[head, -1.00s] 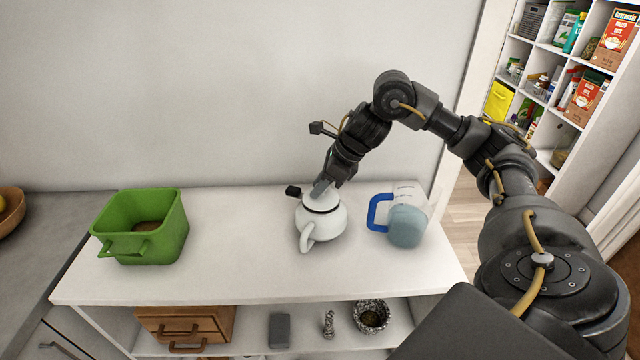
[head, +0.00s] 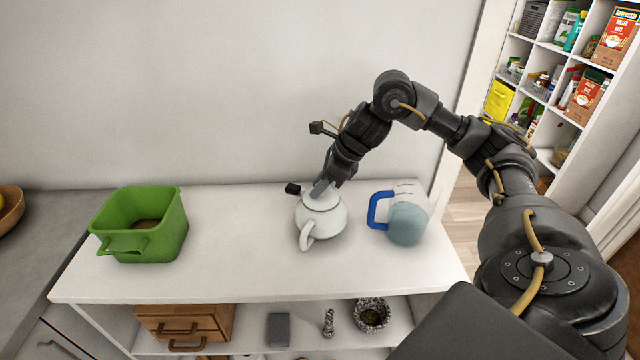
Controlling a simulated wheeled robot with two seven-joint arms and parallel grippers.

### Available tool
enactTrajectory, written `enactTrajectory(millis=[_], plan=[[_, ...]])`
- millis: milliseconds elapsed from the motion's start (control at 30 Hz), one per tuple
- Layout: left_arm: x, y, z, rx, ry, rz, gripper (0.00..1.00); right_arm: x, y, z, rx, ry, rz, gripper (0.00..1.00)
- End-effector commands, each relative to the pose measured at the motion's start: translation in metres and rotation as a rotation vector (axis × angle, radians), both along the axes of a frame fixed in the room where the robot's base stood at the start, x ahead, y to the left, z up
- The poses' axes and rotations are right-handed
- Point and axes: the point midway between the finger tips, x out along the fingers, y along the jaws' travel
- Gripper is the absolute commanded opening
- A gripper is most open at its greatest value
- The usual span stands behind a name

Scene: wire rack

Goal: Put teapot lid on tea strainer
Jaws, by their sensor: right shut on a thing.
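A white teapot (head: 326,226) stands upright on the white tabletop, its handle toward the front. Its white lid (head: 318,203) sits at the top opening, with no dark gap showing around it. My right gripper (head: 320,189) reaches down from above and is shut on the lid at its top. The fingers partly hide the lid's knob. I cannot make out the tea strainer; anything inside the teapot is hidden under the lid. My left gripper is not in view.
A measuring jug (head: 407,222) with a blue handle stands close to the teapot's right. A green bin (head: 165,232) stands at the left. The tabletop (head: 240,250) between bin and teapot is clear. A wall is behind, and a lower shelf holds a wooden drawer box (head: 185,322).

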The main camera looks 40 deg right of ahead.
Motion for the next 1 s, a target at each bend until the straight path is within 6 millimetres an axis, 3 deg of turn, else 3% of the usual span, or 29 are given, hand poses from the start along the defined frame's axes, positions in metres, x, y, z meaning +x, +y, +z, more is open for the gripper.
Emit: enactTrajectory(millis=[200, 233, 400, 600, 700, 1000], plan=[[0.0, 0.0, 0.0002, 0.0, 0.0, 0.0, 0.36, 0.0001, 0.0, 0.0003, 0.0, 0.0, 0.0, 0.0], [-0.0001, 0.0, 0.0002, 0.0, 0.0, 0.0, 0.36, 0.0001, 0.0, 0.0003, 0.0, 0.0, 0.0, 0.3], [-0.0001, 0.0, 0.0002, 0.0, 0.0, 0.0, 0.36, 0.0001, 0.0, 0.0003, 0.0, 0.0, 0.0, 0.51], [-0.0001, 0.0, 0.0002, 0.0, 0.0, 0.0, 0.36, -0.0001, 0.0, 0.0001, 0.0, 0.0, 0.0, 0.52], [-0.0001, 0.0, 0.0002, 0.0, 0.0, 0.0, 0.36, -0.0001, 0.0, 0.0001, 0.0, 0.0, 0.0, 0.66], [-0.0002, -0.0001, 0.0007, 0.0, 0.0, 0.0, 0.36, -0.0002, -0.0002, 0.0007, 0.0, 0.0, 0.0, 0.66]])
